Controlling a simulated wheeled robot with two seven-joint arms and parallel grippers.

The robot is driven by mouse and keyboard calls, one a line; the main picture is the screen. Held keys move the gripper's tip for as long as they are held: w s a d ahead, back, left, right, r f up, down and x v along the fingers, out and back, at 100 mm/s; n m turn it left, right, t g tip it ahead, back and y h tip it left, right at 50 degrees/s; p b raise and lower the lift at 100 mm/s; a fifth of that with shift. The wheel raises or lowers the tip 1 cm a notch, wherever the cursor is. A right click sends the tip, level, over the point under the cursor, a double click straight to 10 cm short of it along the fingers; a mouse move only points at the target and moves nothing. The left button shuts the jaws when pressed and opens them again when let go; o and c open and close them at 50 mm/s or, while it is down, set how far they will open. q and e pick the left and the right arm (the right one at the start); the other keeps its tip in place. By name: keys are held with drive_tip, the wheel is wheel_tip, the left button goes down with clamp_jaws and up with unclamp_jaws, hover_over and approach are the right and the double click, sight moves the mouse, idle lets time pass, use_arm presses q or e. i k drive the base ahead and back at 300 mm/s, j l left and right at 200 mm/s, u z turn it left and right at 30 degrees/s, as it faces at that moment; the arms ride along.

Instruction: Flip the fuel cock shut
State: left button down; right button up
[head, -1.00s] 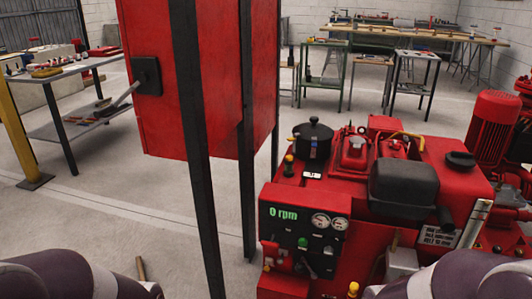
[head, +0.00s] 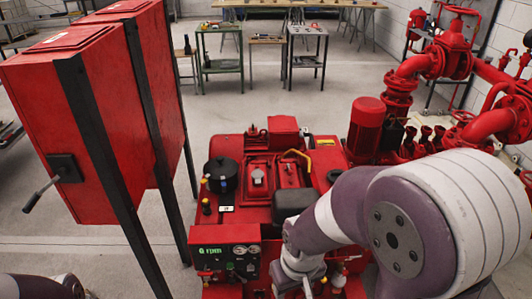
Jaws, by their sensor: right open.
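The red engine pumpset (head: 240,150) stands ahead of me, with a black round tank (head: 222,174) on its left part. A small yellow-tipped fitting (head: 204,182) sits at the tank's left side; it may be the fuel cock, but its lever position is too small to tell. My right arm reaches in from the right across the engine. My right gripper (head: 308,287) is open at the lower edge, in front of the engine and right of the control panel, partly cut off. Only a part of my left arm shows at the lower left; its gripper is out of view.
A red cabinet (head: 75,130) on black posts, with a side lever (head: 42,192), stands close on the left. Red pump pipework (head: 440,65) is on the right. Work tables (head: 220,55) stand at the back; floor between is clear.

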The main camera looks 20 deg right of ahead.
sight(345, 273)
drive_tip(key=z, duration=1.55)
drive_tip(key=i+l, duration=0.15)
drive_tip(key=l, duration=0.15)
drive_tip(key=i+l+z, duration=0.1)
drive_tip(key=l, duration=0.2)
